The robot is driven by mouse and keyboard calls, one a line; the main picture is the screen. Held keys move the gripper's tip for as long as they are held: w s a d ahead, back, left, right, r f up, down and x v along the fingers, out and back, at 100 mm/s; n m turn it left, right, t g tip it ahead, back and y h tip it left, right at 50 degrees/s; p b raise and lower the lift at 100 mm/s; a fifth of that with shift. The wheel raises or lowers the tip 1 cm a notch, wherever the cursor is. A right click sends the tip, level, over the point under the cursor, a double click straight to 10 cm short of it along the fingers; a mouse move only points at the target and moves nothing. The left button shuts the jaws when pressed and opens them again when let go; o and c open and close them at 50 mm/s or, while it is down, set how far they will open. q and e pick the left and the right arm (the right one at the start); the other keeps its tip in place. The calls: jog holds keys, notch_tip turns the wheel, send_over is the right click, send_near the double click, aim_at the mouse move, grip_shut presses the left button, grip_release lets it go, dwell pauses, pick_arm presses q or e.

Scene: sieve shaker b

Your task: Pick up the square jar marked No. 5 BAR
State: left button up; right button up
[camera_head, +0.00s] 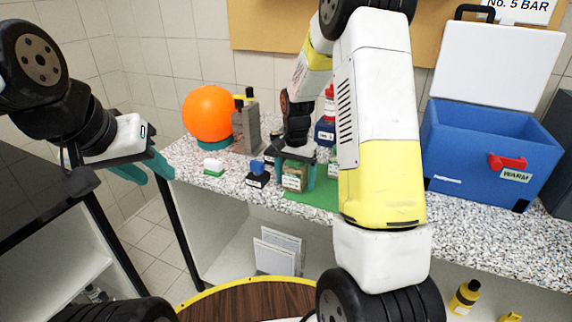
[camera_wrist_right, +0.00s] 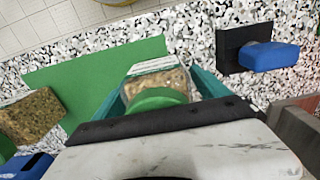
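A square jar (camera_head: 293,177) with brown contents, a green lid and a pale label stands at the left end of the green mat on the speckled counter. Its label is too small to read. In the right wrist view the jar (camera_wrist_right: 158,82) sits between the teal fingers of my right gripper (camera_wrist_right: 160,88). My right gripper (camera_head: 295,174) points down from above, one finger on each side of the jar. The fingers are very close to its sides; whether they press on it is unclear. My left gripper (camera_head: 148,172) is empty, its fingers apart, left of the counter.
Another brown block-shaped item (camera_wrist_right: 32,116) is near the right gripper. A blue cooler (camera_head: 485,155) stands right. The green mat (camera_wrist_right: 95,75) has bare room.

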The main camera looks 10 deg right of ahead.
grip_shut()
jog(key=shift+r, duration=0.2)
